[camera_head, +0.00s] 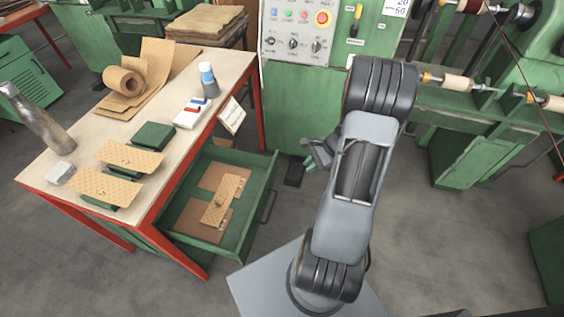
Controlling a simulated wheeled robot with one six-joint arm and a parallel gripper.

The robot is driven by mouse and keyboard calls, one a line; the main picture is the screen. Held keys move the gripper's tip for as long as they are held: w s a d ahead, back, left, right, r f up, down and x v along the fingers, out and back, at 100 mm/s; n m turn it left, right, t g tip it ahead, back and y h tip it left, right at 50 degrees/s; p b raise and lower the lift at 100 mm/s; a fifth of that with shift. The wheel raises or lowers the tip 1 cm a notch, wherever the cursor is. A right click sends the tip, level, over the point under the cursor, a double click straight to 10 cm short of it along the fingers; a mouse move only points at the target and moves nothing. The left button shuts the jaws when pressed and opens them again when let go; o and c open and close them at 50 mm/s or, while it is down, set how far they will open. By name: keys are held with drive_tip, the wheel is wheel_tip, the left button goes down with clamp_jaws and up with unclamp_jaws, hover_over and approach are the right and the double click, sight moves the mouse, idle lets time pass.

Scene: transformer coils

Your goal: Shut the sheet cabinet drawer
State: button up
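The green sheet cabinet drawer (258,208) stands pulled out from under the wooden-topped table, toward the right. Its bar handle (269,204) is on the outer face of the drawer front. Brown and tan sheets (222,200) lie flat inside the drawer. My gripper (311,160) is to the right of the drawer front, apart from the handle in the picture. It is small and partly hidden by my arm, so I cannot tell whether its fingers are open or shut.
The table (85,150) with red legs carries a paper roll (125,82), a bottle (208,80), a metal flask (38,118), and green blocks with tan sheets. A green control cabinet (293,110) and winding machine (465,135) stand behind. Grey floor is clear below the drawer.

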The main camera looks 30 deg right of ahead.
sight(276, 160)
drive_tip(key=f+m, duration=0.1)
drive_tip(key=w+d+f+m+t, duration=0.1)
drive_tip(key=d+m, duration=0.1)
drive_tip(key=shift+w+d+f, duration=0.1)
drive_tip(key=shift+w+f, duration=0.2)
drive_tip(key=shift+f, duration=0.1)
drive_tip(key=shift+c, duration=0.7)
drive_tip(key=w+m, duration=0.1)
drive_tip(key=w+d+m+t, duration=0.1)
drive_tip(key=w+d+r+m+t, duration=0.1)
drive_tip(key=shift+w+r+m, duration=0.1)
drive_tip(key=shift+w+m, duration=0.2)
drive_tip(key=shift+w, duration=0.05)
clamp_jaws()
drive_tip(key=shift+m+t, duration=0.3)
drive_tip(key=shift+m, duration=0.3)
drive_tip(key=x, duration=0.4)
drive_tip(key=r+x, duration=0.1)
drive_tip(key=x, duration=0.2)
drive_tip(key=w+a+x, duration=0.1)
drive_tip(key=x, duration=0.3)
drive_tip(key=shift+w+a+b, duration=0.2)
drive_tip(key=shift+w+b, duration=0.05)
drive_tip(key=shift+b, duration=0.05)
drive_tip(key=shift+w+a, duration=0.6)
